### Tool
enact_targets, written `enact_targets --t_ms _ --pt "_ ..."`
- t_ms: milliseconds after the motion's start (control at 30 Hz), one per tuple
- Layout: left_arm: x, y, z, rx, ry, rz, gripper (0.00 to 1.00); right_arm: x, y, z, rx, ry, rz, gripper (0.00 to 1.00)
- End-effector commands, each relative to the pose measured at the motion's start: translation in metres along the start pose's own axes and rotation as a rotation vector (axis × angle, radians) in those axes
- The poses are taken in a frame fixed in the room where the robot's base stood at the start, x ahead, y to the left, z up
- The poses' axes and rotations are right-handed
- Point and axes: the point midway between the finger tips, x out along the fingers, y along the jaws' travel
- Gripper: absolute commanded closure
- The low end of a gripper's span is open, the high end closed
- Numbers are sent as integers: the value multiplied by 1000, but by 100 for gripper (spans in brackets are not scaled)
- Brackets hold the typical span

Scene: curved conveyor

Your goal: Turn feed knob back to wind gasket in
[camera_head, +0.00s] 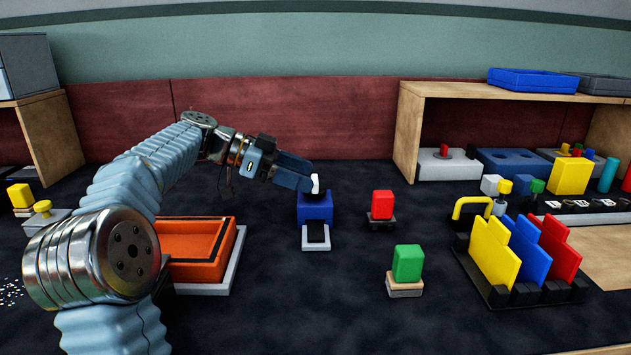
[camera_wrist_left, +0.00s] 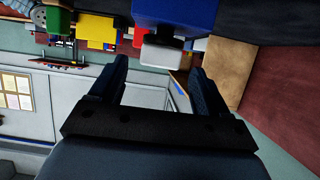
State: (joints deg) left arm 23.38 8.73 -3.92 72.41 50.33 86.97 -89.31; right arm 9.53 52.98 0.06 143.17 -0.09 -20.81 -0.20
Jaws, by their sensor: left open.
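The feed device is a blue block (camera_head: 315,208) with a white knob (camera_head: 315,183) on it. I cannot tell whether a finger touches the knob. My right gripper is not in view.
A red block (camera_head: 382,204) on a dark base and a green block (camera_head: 407,263) on a wooden base stand to the right. An orange tray (camera_head: 191,223) is at the left, behind my arm. A rack of coloured plates (camera_head: 495,252) stands at the right.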

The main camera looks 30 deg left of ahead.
Motion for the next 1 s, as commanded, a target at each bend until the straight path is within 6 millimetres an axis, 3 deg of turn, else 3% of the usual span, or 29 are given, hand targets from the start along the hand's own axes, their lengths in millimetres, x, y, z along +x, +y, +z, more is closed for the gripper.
enact_targets --t_ms 200,567,900,1000 --pt "30 0 0 0 1 1 23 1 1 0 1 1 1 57" --pt "36 0 0 0 0 -1 23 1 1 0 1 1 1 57" --pt "35 0 0 0 0 -1 74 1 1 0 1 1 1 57" --pt "35 0 0 0 0 -2 75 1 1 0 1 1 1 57"
